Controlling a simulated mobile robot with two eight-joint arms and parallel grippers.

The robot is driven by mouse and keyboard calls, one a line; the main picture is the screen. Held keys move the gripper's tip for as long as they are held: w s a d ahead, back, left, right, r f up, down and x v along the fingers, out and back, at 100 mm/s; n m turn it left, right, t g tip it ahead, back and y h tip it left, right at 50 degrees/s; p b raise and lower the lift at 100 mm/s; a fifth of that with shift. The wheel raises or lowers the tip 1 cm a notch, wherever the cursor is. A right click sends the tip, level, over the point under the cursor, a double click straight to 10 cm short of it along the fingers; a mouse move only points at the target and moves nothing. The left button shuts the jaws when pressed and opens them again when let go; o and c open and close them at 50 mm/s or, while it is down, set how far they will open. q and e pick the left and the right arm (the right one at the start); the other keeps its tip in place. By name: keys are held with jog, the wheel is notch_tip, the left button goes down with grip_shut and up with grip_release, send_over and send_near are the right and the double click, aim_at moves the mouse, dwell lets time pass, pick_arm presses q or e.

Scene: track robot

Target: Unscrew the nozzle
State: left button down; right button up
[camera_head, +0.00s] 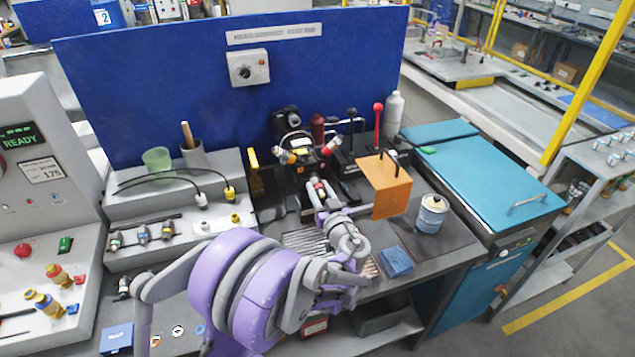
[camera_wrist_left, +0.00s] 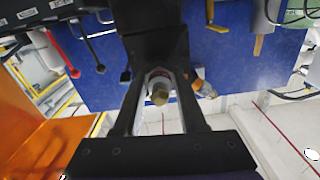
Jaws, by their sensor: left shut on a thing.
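My left gripper (camera_head: 319,188) reaches from below to the front of a black fixture (camera_head: 298,176) on the workbench. My right gripper is not in view.
An orange plate (camera_head: 384,187) stands upright just right of the gripper. A can (camera_head: 431,214) and a blue sponge-like block (camera_head: 396,262) are on the bench's right side. A red-knobbed lever (camera_head: 378,122) rises behind. A stepped grey rack (camera_head: 180,205) with connectors stands left.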

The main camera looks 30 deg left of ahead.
pick_arm(q)
jog(key=shift+n, duration=0.5)
